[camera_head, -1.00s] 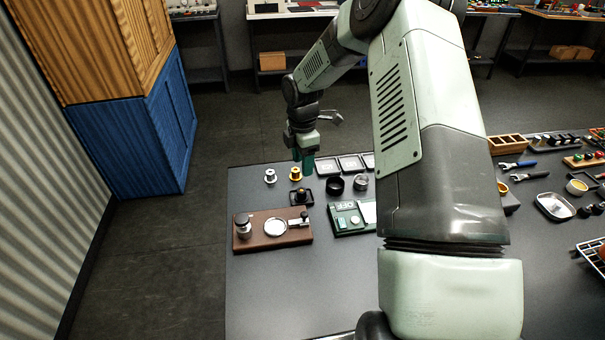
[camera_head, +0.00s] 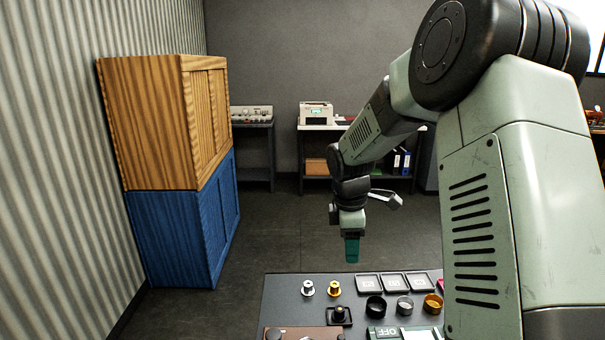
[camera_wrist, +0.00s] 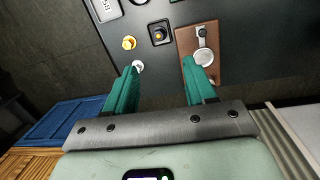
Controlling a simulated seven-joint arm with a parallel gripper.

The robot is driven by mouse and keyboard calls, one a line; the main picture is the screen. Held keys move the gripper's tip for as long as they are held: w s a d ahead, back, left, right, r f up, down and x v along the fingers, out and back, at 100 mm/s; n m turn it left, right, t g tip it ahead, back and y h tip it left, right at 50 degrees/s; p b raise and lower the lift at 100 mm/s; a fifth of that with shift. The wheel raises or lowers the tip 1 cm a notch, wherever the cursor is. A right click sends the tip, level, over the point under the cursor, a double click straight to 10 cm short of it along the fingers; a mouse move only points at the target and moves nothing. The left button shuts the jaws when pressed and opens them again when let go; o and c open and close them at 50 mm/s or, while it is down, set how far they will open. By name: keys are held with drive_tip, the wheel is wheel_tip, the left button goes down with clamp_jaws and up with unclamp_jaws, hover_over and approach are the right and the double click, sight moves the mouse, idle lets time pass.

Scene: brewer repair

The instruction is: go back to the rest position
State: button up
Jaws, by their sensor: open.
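My gripper (camera_head: 352,248) hangs in the air above the far left part of the table, fingers pointing down. In the wrist view its two green fingers (camera_wrist: 158,88) are wide apart with nothing held between them. Below it on the table are a silver knobbed part (camera_head: 307,288) and a gold one (camera_head: 334,288). The wrist view also shows the gold part (camera_wrist: 129,43), a black square holder with a dark knob (camera_wrist: 159,33) and a brown board with a round metal plate (camera_wrist: 203,55). My arm hides the right side of the table in the head view.
The dark table (camera_head: 285,305) also carries square trays (camera_head: 394,282), a black ring (camera_head: 376,306), a silver ring (camera_head: 404,307) and a gold cup (camera_head: 433,303). A wood and blue cabinet (camera_head: 180,230) stands at the left. The floor between is clear.

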drive_tip(key=s+r+m+t, duration=0.2)
drive_tip(key=s+r+m, duration=0.7)
drive_tip(key=s+r, duration=0.6)
drive_tip(key=s+r+m+t, duration=0.1)
drive_tip(key=s+r+m, duration=0.1)
drive_tip(key=s, duration=0.5)
drive_tip(key=s+r+m+t+y, duration=0.1)
drive_tip(key=s+r+m, duration=0.1)
drive_tip(key=s+m, duration=0.3)
drive_tip(key=s, duration=0.3)
drive_tip(key=shift+s+a, duration=0.2)
